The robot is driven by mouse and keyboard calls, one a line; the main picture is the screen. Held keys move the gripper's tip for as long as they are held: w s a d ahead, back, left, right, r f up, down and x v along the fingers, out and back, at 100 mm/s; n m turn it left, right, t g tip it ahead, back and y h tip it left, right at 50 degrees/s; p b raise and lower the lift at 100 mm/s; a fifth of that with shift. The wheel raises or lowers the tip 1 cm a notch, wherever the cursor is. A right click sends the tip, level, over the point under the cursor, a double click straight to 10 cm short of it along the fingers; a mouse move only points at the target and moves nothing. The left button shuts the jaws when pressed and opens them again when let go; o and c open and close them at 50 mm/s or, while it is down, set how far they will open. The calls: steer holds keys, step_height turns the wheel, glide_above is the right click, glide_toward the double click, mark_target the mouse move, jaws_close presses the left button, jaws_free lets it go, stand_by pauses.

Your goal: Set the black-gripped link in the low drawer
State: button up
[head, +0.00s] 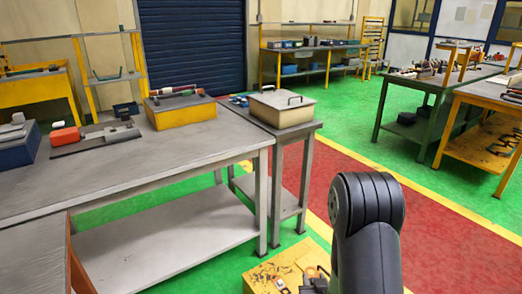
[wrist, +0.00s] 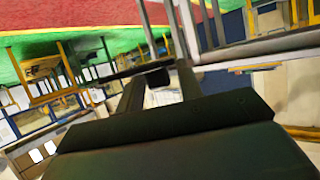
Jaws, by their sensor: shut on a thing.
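In the wrist view my gripper (wrist: 158,76) shows its two dark fingers closed on a dark, narrow thing (wrist: 152,76), which seems to be the black-gripped link. A thin dark bar crosses near the fingertips; the picture is too dark to show its full shape. In the head view my dark arm rises at the lower right, and my gripper is not clearly seen there. A low yellow surface (head: 262,276) with small items on it shows at the bottom edge, left of my arm. I cannot tell whether it is the low drawer.
A grey workbench (head: 150,160) with a lower shelf fills the left. Red floor (head: 450,235) lies open right of my arm. More benches (head: 425,100) stand farther right.

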steer(key=shift+s+r+p, duration=0.25)
steer(key=shift+r+p, duration=1.35)
steer(key=shift+p, duration=0.3)
steer(key=shift+s+r+p, duration=0.2)
steer(key=shift+r+p, duration=1.35)
steer(key=shift+p, duration=0.3)
steer(key=shift+f, duration=0.1)
